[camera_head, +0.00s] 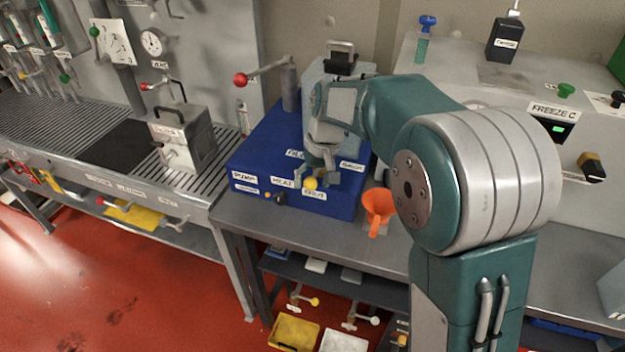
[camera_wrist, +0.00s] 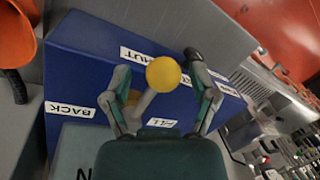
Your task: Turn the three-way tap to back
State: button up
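The three-way tap sits on a blue box (camera_head: 258,150). Its lever ends in a yellow ball (camera_head: 310,183), which also shows in the wrist view (camera_wrist: 163,73). The ball lies near the SHUT label (camera_wrist: 137,56). The BACK label (camera_wrist: 70,109) is at the left in the wrist view, and a partly hidden label (camera_wrist: 161,122) is near the gripper. My gripper (camera_head: 318,174) is over the tap; in the wrist view (camera_wrist: 158,65) its two fingers are spread on either side of the lever and ball, with gaps visible. The tap's base is partly hidden.
An orange funnel (camera_head: 378,205) stands close to the box's right side. A red-knobbed lever (camera_head: 241,79) rises behind the box. A grey case (camera_head: 186,138) is at the left, and a large white machine (camera_head: 540,110) at the right.

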aim_at(339, 191)
jog(key=shift+a, duration=0.2)
grip_shut()
jog(key=shift+d, duration=0.15)
jog(key=shift+w+d+f+n+g+h, duration=0.1)
jog(key=shift+d+n+g+h, duration=0.15)
jog(key=shift+d+n, duration=1.1)
jog(key=shift+w+d+n+g+h, duration=0.2)
jog(key=shift+d+n, duration=0.5)
jog(key=shift+n, duration=1.3)
jog(key=shift+w+d+f+n+g+h, duration=0.15)
jog(key=shift+d+n+g, duration=0.1)
jog(key=shift+d+n, duration=1.1)
jog(key=shift+s+a+r+n, duration=0.1)
jog(key=shift+a+r+n, duration=0.05)
jog(key=shift+a+n, duration=0.2)
